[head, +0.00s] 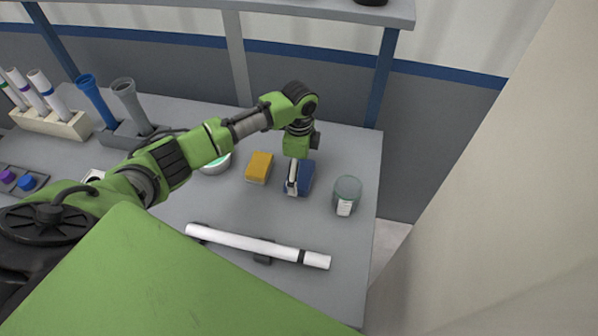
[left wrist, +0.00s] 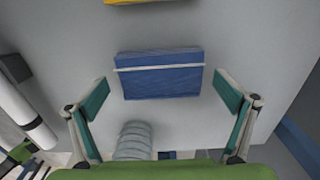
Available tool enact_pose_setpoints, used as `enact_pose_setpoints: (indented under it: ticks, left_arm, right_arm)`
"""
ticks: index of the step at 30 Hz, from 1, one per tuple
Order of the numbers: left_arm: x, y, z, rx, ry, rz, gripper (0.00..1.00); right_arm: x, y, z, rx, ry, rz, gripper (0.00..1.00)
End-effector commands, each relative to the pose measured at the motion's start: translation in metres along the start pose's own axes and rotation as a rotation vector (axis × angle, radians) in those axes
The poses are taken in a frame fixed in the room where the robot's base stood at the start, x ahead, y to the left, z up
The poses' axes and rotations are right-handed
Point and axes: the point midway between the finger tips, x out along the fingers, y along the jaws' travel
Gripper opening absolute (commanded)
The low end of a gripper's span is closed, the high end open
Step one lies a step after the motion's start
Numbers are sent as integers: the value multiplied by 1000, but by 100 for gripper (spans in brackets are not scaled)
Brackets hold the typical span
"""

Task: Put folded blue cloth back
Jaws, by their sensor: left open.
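The folded blue cloth (head: 307,179) lies on the grey table, between the yellow block and the jar. In the left wrist view the cloth (left wrist: 165,82) is a flat blue rectangle with a thin white band across it. My left gripper (head: 293,179) is over the cloth and hides part of it in the head view. In the left wrist view my left gripper (left wrist: 160,80) is open, with one teal fingertip off each short end of the cloth and a gap on both sides. Whether the fingertips are down at table height, I cannot tell. My right gripper is out of view.
A yellow block (head: 259,166) lies left of the cloth. A white pipe (head: 250,244) lies on low supports in front. Tube racks (head: 57,123) stand at the left.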

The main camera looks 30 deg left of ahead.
Motion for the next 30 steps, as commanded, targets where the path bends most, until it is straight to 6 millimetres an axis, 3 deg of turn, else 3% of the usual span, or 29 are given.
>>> enact_pose_setpoints:
  ticks: [9,15,21,30]
  left_arm:
    - [-67,-2,0,0,1,-6,97]
    - [-99,-1,0,-1,1,-3,97]
    - [-111,0,0,0,0,0,97]
    - [-111,0,0,0,0,0,97]
  right_arm:
    - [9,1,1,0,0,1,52]
    - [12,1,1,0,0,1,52]
    - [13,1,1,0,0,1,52]
    - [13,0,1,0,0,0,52]
